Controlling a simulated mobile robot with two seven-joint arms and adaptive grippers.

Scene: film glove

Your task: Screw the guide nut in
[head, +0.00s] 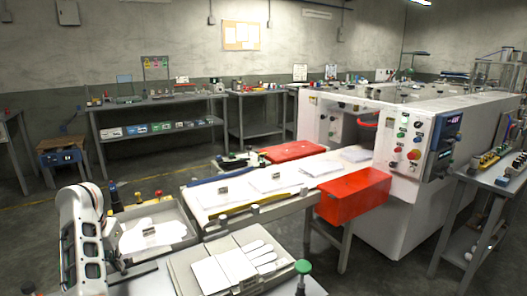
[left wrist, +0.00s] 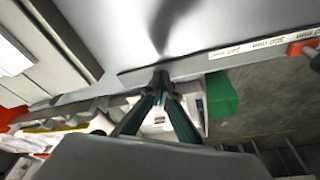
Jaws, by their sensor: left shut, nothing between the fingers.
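My left arm comes in at the lower left of the head view. Its dark gripper (head: 116,264) is partly hidden beside the white arm link. In the left wrist view the left gripper (left wrist: 160,76) has its two fingers meeting at the tips, with nothing between them. The tips lie in front of a grey panel edge. I cannot make out the guide nut for certain. A green round knob (head: 302,267) stands on a short post at the front edge of the head view, to the right of and apart from the left gripper. My right gripper is not in view.
A grey tray holds white glove shapes (head: 152,236). A second tray (head: 182,268) with white sheets and a glove shape stands at front centre. A long bench with a red box (head: 352,196) leads to a white machine (head: 392,215). A green block (left wrist: 221,95) shows in the wrist view.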

